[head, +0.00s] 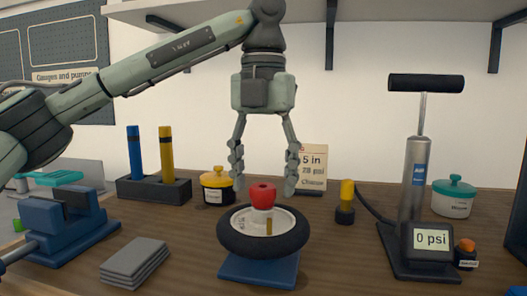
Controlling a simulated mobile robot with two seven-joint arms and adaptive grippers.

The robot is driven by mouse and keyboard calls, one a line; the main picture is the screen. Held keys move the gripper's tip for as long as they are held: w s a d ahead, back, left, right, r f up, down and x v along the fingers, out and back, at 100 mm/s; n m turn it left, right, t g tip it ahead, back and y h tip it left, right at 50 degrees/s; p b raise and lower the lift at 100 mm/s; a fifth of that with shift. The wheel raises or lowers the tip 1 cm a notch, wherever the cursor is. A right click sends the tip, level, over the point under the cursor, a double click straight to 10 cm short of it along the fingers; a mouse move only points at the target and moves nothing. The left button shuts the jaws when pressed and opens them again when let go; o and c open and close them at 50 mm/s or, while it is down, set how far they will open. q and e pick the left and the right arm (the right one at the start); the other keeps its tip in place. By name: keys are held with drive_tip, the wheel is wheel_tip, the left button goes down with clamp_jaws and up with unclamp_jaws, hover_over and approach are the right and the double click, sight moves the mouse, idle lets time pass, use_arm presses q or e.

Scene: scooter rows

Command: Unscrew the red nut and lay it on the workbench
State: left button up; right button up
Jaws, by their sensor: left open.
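The red nut (263,194) sits on top of the hub at the middle of a small wheel with a black tyre (262,246). The wheel lies flat on a blue stand (258,271) on the wooden workbench (190,255). My left gripper (264,188) points straight down over the wheel, with its fingers spread wide. The fingertips are on either side of the red nut in the picture, with clear gaps. Whether they are level with it in depth I cannot tell. My right gripper is not in view.
A blue vise (62,222) and a stack of grey cloths (135,262) are at left. Behind stand blue and yellow tubes in a holder (153,190), a yellow-lidded jar (216,187) and a card (313,167). A pump (414,180) reading 0 psi stands right. Bench between cloths and wheel is clear.

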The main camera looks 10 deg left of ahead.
use_arm(q)
wheel_tip(320, 180, up, 11)
drive_tip(key=shift+r, duration=0.15)
idle(0.4)
drive_tip(key=m+p, duration=0.5)
drive_tip(key=m, duration=1.6)
drive_tip(key=shift+m, duration=0.4)
drive_tip(key=shift+o, duration=0.2)
